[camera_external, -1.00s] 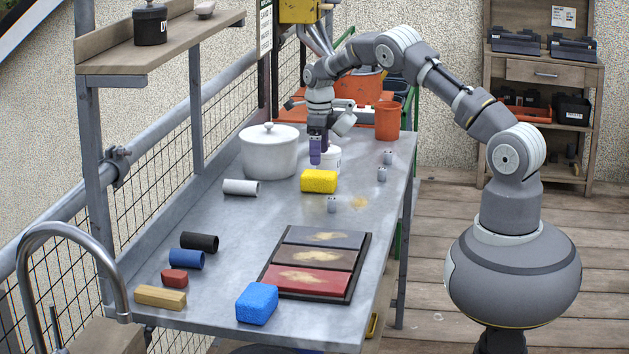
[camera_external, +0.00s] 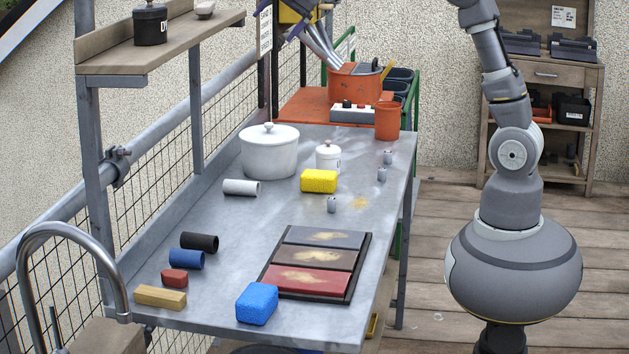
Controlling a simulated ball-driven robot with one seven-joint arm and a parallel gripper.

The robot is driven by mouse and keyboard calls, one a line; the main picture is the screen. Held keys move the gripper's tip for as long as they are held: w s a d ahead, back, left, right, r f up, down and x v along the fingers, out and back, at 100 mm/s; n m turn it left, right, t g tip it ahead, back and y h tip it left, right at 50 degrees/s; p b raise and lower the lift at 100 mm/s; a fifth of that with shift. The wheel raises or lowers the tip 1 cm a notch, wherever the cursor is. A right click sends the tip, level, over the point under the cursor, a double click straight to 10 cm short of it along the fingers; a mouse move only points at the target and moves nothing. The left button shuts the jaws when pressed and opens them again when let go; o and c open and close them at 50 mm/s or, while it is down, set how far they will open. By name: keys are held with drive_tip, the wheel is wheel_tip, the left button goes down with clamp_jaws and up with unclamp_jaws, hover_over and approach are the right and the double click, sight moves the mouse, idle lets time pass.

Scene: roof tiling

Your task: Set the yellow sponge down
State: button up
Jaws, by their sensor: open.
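The yellow sponge (camera_external: 319,181) lies flat on the grey metal table (camera_external: 225,275), toward its far half. It is right of the grey-white roll and in front of the small white lidded jar. Nothing holds it. My gripper (camera_external: 274,25) shows only in part at the top edge, with two dark purple fingers spread apart. It is open and empty, well above the table and clear of the sponge.
A white pot (camera_external: 269,155) and white jar (camera_external: 328,157) stand behind the sponge. Small grey pieces (camera_external: 332,204) stand to its right. A dark tray of tiles (camera_external: 317,262) and a blue sponge (camera_external: 257,303) are nearer.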

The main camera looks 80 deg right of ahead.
drive_tip(key=s+a+r+n+t, duration=0.2)
drive_tip(key=s+a+r+n, duration=0.3)
drive_tip(key=r, duration=0.3)
drive_tip(key=s+a+r+n+t+y, duration=0.1)
drive_tip(key=s+a+r+n+t, duration=0.2)
drive_tip(key=r, duration=0.6)
drive_tip(key=s+a+r+n+t+y, duration=0.1)
drive_tip(key=s+a+r+n+t, duration=0.1)
drive_tip(key=s+a+r+n, duration=0.6)
drive_tip(key=shift+a+r+n+t, duration=0.25)
drive_tip(key=shift+a+n, duration=0.45)
drive_tip(key=shift+a, duration=0.5)
drive_tip(key=shift+o, duration=0.5)
drive_tip(key=shift+s, duration=0.1)
